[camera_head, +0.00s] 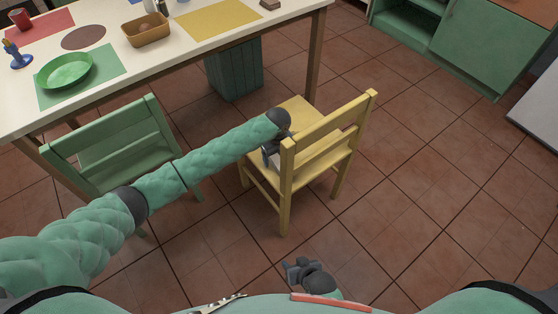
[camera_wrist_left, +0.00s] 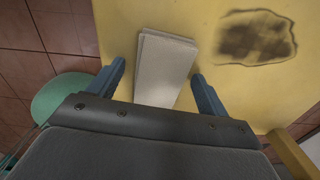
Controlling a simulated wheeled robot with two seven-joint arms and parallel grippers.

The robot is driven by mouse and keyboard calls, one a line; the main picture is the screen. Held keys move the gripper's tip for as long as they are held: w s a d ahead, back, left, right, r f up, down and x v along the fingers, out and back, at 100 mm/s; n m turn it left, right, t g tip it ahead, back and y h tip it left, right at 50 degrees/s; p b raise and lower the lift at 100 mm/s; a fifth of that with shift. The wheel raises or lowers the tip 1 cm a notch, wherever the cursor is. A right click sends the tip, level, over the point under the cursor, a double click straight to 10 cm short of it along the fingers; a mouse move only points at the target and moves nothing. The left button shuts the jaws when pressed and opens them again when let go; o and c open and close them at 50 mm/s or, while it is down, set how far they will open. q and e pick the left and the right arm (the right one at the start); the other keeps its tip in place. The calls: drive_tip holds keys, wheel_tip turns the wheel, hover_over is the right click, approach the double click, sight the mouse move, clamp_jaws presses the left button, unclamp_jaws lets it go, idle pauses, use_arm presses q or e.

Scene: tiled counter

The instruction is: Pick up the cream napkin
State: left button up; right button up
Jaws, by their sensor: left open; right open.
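The cream napkin (camera_wrist_left: 163,70) is a folded, pale rectangle lying on the yellow chair's seat (camera_wrist_left: 210,100) in the left wrist view. My left gripper (camera_wrist_left: 160,80) is open, with one blue finger on each side of the napkin and a gap to each. I cannot tell how high the fingers are above the seat. In the head view, my left gripper (camera_head: 270,157) is over the yellow chair (camera_head: 328,138), partly behind its backrest, and the napkin is mostly hidden there. My right gripper (camera_head: 290,270) is low at the bottom of the head view, open and away from the chair.
A dark stain (camera_wrist_left: 255,37) marks the seat beside the napkin. The chair's backrest stands close to my left gripper. A white table (camera_head: 110,65) with a green plate (camera_head: 64,71) and a brown basket (camera_head: 147,30) is beyond. A green chair (camera_head: 115,145) stands left. Tiled floor is clear at right.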

use_arm(q)
drive_tip(key=shift+c, duration=0.2)
drive_tip(key=c, duration=1)
drive_tip(key=shift+r, duration=0.1)
